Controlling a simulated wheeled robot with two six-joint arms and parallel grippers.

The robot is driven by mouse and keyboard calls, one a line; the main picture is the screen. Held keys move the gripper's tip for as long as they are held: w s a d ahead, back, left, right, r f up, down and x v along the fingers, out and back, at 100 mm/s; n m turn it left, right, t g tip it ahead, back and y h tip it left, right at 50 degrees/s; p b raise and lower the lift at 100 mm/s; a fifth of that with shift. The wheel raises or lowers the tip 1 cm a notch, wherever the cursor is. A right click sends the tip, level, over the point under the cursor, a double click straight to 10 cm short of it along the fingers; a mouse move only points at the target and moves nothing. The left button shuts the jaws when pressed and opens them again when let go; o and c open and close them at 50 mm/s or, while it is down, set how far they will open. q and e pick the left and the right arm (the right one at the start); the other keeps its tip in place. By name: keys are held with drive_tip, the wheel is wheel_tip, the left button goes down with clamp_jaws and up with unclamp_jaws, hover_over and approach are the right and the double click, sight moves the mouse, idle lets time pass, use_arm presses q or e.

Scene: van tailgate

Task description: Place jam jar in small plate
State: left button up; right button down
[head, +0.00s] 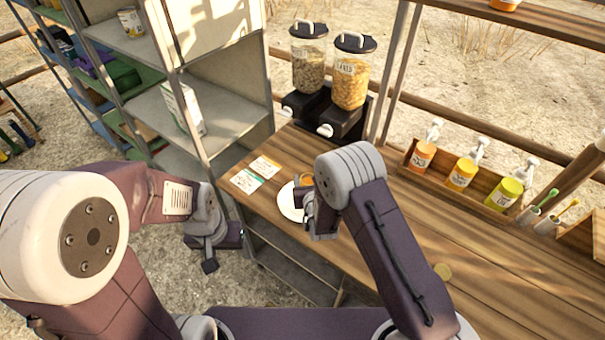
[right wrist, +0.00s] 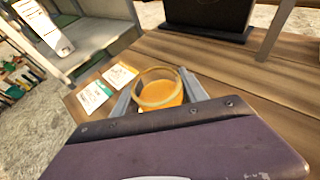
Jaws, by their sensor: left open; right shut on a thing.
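The jam jar (right wrist: 160,90) is a small open glass jar with orange content, held between the two fingers of my right gripper (right wrist: 158,103) in the right wrist view. In the head view my right gripper (head: 308,212) is over the right part of the small white plate (head: 289,203), and only a bit of the jar shows behind it. The plate lies on the wooden counter, partly hidden by the gripper. I cannot tell whether the jar touches the plate. My left gripper (head: 222,250) is open and empty, off the counter's left end.
Two cards (head: 256,173) lie left of the plate. Two cereal dispensers (head: 330,75) stand at the back. A wooden tray of pump bottles (head: 462,174) is at the right. Metal shelves (head: 225,120) stand at the left.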

drive_tip(key=shift+w+a+f, duration=0.25)
drive_tip(key=shift+a+f, duration=0.35)
drive_tip(key=shift+a, duration=0.15)
drive_tip(key=shift+f, duration=2.05)
drive_tip(key=shift+f, duration=0.15)
drive_tip(key=c, duration=0.6)
unclamp_jaws()
